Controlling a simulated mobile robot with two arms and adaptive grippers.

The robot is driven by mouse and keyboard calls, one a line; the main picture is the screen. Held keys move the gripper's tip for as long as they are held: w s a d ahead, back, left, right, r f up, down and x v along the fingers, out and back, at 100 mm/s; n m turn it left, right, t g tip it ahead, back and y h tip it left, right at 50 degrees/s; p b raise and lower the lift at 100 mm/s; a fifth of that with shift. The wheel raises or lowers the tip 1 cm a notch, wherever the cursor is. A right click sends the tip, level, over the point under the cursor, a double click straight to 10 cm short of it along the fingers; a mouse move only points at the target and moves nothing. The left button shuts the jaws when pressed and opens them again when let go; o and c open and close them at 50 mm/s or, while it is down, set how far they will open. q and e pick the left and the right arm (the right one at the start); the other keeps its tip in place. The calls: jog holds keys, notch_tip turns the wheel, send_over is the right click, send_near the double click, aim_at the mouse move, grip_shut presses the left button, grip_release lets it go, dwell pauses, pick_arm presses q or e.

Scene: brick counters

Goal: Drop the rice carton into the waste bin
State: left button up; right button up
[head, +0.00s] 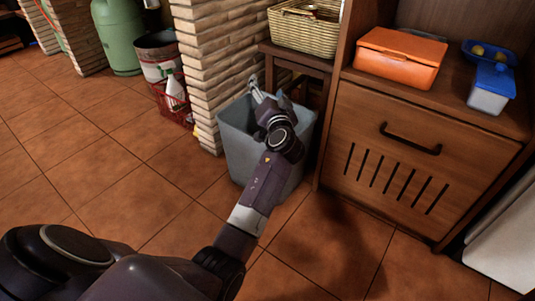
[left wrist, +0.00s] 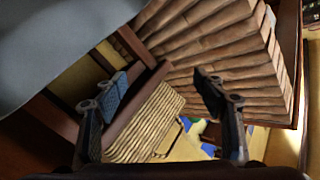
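The grey waste bin (head: 240,145) stands on the tiled floor between the brick pillar and the wooden cabinet. My left arm reaches over it, and my left gripper (head: 260,90) is at its far rim. In the left wrist view the two fingers of the left gripper (left wrist: 160,84) are spread apart with nothing between them. A smooth grey surface at the upper left of that view looks like the bin (left wrist: 50,40). I see no rice carton in either view. Most of the bin's inside is hidden by my arm and the bin's wall. My right gripper is not in view.
The brick pillar (head: 205,60) is close left of the bin, and the cabinet (head: 400,160) close right. A wicker basket (head: 305,30) sits on a wooden stand behind. An orange box (head: 400,58) and a blue-lidded container (head: 491,88) are on the cabinet. Floor at left is clear.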

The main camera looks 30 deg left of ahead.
pick_arm(q)
notch_tip(320, 180, up, 10)
dwell(0.7)
